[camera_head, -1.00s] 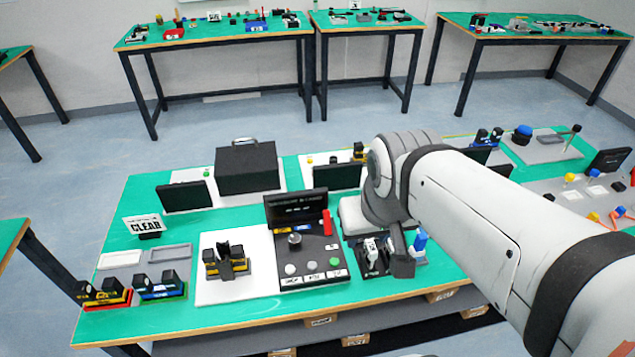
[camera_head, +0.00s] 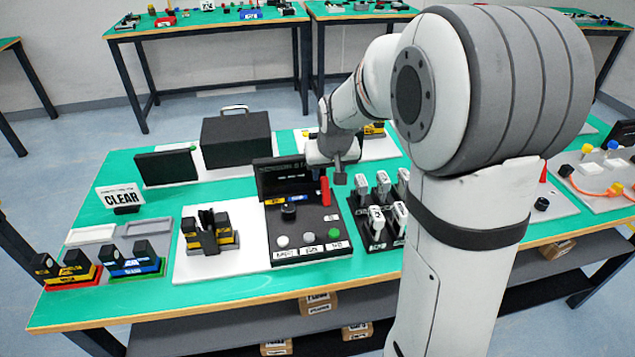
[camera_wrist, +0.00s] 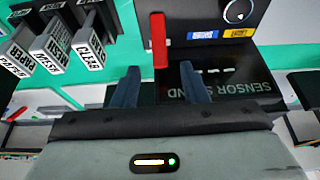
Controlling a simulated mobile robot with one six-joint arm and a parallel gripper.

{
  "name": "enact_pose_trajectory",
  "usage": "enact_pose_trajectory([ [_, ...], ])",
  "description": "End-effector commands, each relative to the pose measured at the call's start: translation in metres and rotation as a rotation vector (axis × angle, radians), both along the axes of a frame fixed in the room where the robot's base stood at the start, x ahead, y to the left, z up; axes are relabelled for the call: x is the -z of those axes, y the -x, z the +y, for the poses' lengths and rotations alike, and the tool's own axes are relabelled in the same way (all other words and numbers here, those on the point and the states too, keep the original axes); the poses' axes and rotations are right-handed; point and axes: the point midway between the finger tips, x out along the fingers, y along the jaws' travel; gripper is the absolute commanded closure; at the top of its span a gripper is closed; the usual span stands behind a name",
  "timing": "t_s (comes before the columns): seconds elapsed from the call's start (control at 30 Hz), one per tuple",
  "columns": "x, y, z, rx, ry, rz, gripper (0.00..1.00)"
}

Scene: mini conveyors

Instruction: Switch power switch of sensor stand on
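The sensor stand (camera_head: 310,225) is a black console with a raised screen (camera_head: 283,180), a dial (camera_head: 289,211) and several buttons, on the green table. Its red power switch (camera_head: 325,191) is an upright lever at the right end of the screen. In the wrist view the red lever (camera_wrist: 158,40) and the screen lettered "SENSOR STAND" (camera_wrist: 230,87) appear upside down. My gripper (camera_head: 340,177) is just above and beside the lever. In the wrist view my gripper (camera_wrist: 160,78) is open, its two fingers apart. The lever's end lies about level with the fingertips, between them; contact cannot be told.
A black rack with several white labelled tags (camera_head: 380,212) stands close to the right of the stand. A black and yellow part (camera_head: 208,232) sits on a white plate to the left. A black case (camera_head: 236,138) and a "CLEAR" sign (camera_head: 121,196) stand farther off.

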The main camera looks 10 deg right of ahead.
Motion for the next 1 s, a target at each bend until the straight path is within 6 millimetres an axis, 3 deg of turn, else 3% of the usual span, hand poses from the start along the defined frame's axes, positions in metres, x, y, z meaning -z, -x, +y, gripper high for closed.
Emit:
enact_pose_trajectory([
  [0.53, 0.069, -0.031, -0.001, 0.002, -0.001, 0.0, 0.6],
  [0.93, 0.078, -0.035, -0.001, 0.002, 0.0, -0.003, 0.6],
  [1.0, 0.078, -0.035, -0.001, 0.002, 0.0, -0.003, 0.65],
])
